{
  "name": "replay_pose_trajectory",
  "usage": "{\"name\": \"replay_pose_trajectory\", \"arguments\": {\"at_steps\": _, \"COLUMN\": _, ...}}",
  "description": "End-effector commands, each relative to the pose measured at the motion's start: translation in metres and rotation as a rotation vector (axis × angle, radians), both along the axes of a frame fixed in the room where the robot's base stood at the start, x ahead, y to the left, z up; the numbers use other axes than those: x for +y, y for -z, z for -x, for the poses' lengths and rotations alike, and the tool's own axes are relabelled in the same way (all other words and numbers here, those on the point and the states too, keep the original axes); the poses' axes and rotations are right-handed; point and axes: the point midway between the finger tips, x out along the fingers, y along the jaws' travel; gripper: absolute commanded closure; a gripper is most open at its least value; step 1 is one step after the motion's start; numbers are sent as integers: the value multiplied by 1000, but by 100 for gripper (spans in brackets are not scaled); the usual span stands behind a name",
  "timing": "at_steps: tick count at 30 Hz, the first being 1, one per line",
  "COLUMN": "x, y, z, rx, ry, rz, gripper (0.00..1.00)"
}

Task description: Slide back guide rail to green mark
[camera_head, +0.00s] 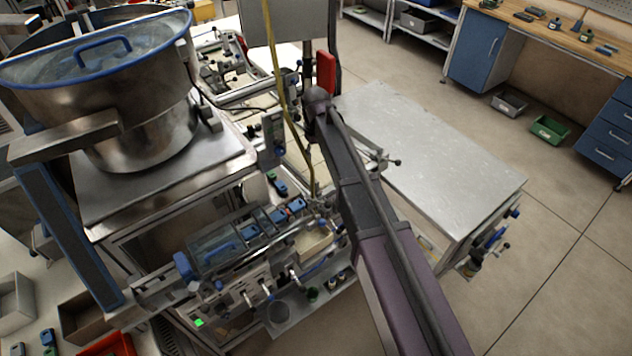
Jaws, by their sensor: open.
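A small bright green square (198,322) shows on the front of the machine at lower left. A long metal rail assembly (235,262) runs slantwise above it, with blue knobs and a blue-handled clear cover. I cannot tell which bar is the back guide rail. My arm (372,215) reaches up from the bottom right across the machine, ending at a dark rounded joint. My gripper cannot be made out; the arm may hide it. The arm also covers the right end of the rail assembly.
A steel bowl feeder (150,130) with a blue rim stands at upper left. A bare metal table (430,165) is right of my arm. A yellow cable (280,90) hangs over the machine.

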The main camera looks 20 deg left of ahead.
Motion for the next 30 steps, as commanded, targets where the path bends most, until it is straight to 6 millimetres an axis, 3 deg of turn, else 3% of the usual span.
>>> {"name": "replay_pose_trajectory", "arguments": {"at_steps": 8, "x": 0, "y": 12, "z": 0, "rx": 0, "ry": 1, "rz": 0, "gripper": 40}}
{"name": "replay_pose_trajectory", "arguments": {"at_steps": 30, "x": 0, "y": 68, "z": 0, "rx": 0, "ry": 1, "rz": 0, "gripper": 40}}
